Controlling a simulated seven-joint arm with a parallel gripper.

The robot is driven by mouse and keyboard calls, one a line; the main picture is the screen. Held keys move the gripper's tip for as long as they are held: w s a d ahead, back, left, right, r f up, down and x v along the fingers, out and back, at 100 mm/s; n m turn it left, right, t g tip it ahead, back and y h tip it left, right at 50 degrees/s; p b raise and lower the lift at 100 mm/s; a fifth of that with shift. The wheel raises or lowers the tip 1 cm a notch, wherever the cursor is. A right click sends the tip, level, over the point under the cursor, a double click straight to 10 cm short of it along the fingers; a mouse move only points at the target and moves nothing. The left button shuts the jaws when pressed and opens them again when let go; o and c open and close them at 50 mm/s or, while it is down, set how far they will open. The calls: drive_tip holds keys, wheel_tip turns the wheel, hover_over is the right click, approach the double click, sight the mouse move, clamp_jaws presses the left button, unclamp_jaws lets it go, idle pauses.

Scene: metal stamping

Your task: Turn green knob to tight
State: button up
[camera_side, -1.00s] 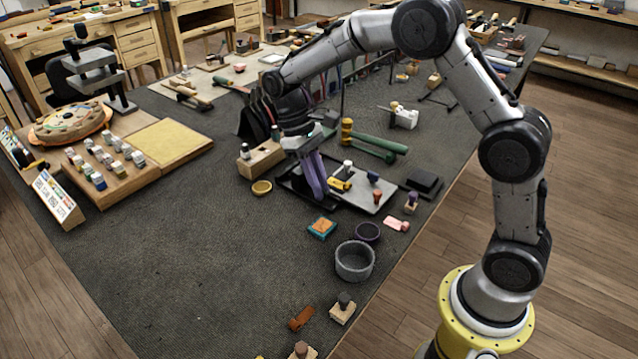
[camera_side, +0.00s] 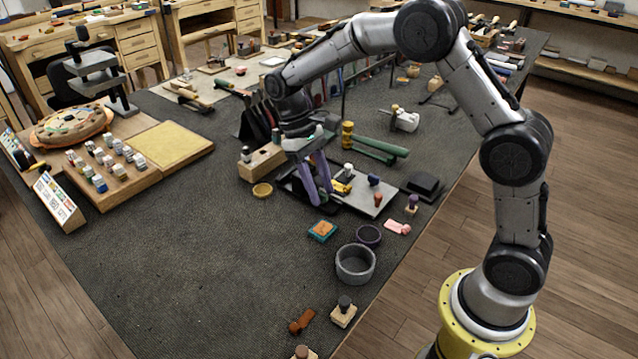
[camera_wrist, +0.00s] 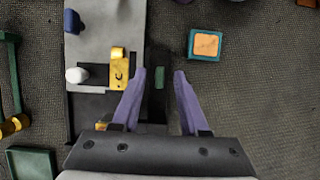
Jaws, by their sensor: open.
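A small dark green piece (camera_wrist: 159,77), which looks like the green knob, shows in the wrist view between my finger tips, beside the right edge of the grey plate (camera_wrist: 100,40). My gripper (camera_wrist: 160,73) is open, with one purple finger on each side of the green piece and a gap on both sides. In the side view my gripper (camera_side: 320,197) points down at the near left end of the plate (camera_side: 365,200). The green piece is not distinguishable there. I cannot tell its turn angle or any tight mark.
On the plate are a yellow clamp-like piece (camera_wrist: 119,68), a white knob (camera_wrist: 77,75) and a blue knob (camera_wrist: 73,20). A teal-framed orange pad (camera_wrist: 205,44) lies right of my fingers. A grey bowl (camera_side: 355,263) stands nearer the front.

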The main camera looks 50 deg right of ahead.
drive_tip(key=v, duration=1.4)
wheel_tip(320, 180, up, 8)
drive_tip(key=t, duration=0.2)
hover_over(322, 192)
drive_tip(key=s+r+t, duration=0.3)
drive_tip(key=s, duration=0.8)
drive_tip(key=s+f+t, duration=0.5)
drive_tip(key=s+f, duration=0.5)
drive_tip(key=f, duration=0.2)
